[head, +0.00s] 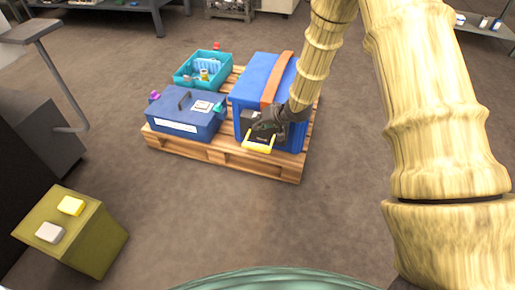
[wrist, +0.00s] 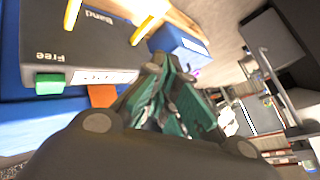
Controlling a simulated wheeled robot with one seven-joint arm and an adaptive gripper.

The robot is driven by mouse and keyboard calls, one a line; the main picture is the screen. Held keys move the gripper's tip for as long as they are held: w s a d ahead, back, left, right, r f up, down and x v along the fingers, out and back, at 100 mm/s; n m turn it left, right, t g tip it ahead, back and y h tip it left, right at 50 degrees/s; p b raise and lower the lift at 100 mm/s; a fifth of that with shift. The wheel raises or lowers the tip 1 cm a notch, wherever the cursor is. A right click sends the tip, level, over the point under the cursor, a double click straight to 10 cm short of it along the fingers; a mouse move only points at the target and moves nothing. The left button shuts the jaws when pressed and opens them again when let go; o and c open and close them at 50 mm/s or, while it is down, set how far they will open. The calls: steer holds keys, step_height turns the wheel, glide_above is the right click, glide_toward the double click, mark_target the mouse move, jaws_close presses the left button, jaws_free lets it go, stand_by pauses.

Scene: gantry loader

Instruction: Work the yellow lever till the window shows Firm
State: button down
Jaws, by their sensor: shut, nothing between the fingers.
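A dark box (head: 252,116) sits on the front of a large blue case (head: 262,73) with an orange strap (head: 274,84). The yellow lever (head: 257,147) is a U-shaped bar at the box's lower front. In the wrist view two yellow bars of the lever (wrist: 143,31) show at the top. The dark box (wrist: 75,45) there bears the upside-down words "Free" and "Band", a green tab (wrist: 49,84) and a white strip (wrist: 104,76) whose marks I cannot read. My gripper (head: 266,126) is shut and empty beside the box, above the lever; any contact is unclear.
The case stands on a wooden pallet (head: 224,156) with a blue toolbox (head: 184,118) and a teal bin (head: 185,80). An olive pedestal (head: 91,242) with yellow and white blocks stands at lower left. Floor in front of the pallet is clear.

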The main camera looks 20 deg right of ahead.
steer(key=b, duration=0.6)
glide_above(258, 144)
steer(key=shift+f, duration=3.65)
steer(key=shift+f+p, duration=0.7)
steer(key=shift+f, duration=1.35)
stand_by(0.4)
steer(key=shift+r, duration=0.2)
stand_by(0.4)
steer(key=shift+r+p, duration=1.9)
steer(key=shift+p, duration=0.4)
